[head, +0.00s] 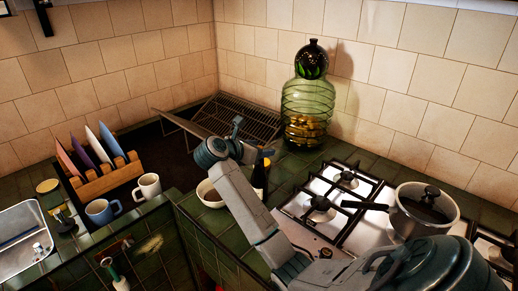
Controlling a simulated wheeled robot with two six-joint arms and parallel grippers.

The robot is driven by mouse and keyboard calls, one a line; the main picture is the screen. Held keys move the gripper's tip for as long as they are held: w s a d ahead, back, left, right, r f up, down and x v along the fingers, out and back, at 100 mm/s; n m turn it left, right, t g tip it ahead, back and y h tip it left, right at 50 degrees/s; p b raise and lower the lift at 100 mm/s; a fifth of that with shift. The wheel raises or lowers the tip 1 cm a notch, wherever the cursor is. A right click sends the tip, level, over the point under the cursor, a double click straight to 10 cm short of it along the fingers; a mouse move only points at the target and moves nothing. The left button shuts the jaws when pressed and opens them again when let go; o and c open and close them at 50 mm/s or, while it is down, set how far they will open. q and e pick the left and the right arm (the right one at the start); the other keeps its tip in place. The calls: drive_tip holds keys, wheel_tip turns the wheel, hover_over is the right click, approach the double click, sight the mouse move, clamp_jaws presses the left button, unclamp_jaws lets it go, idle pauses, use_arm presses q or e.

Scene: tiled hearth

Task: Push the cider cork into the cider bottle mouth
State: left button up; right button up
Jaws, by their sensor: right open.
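A dark, slim bottle (260,178) with a yellowish patch near its top stands at the back of the counter, left of the stove; it looks like the cider bottle. My right forearm crosses in front of it and hides its lower part. Its mouth is too small to make out. I cannot pick out the cider cork. My left gripper is not in view.
A large green glass jar (308,112) stands behind the bottle. A pot (424,209) sits on the gas stove (335,208). A white bowl (210,194) is beside my right arm. Mugs (149,186), a wooden plate rack (105,180) and a metal tray (22,250) are at left.

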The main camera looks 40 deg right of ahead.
drive_tip(key=shift+a+r, duration=0.1)
drive_tip(key=shift+a, duration=0.1)
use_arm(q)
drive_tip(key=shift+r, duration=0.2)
use_arm(e)
drive_tip(key=shift+v, duration=1.9)
drive_tip(key=shift+a, duration=0.1)
use_arm(q)
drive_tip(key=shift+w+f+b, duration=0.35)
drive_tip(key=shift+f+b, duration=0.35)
drive_tip(key=shift+b, duration=0.05)
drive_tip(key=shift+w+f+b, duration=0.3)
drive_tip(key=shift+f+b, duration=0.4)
drive_tip(key=shift+b, duration=0.05)
use_arm(e)
drive_tip(key=w+v, duration=0.1)
drive_tip(key=v, duration=1)
drive_tip(key=shift+s, duration=0.55)
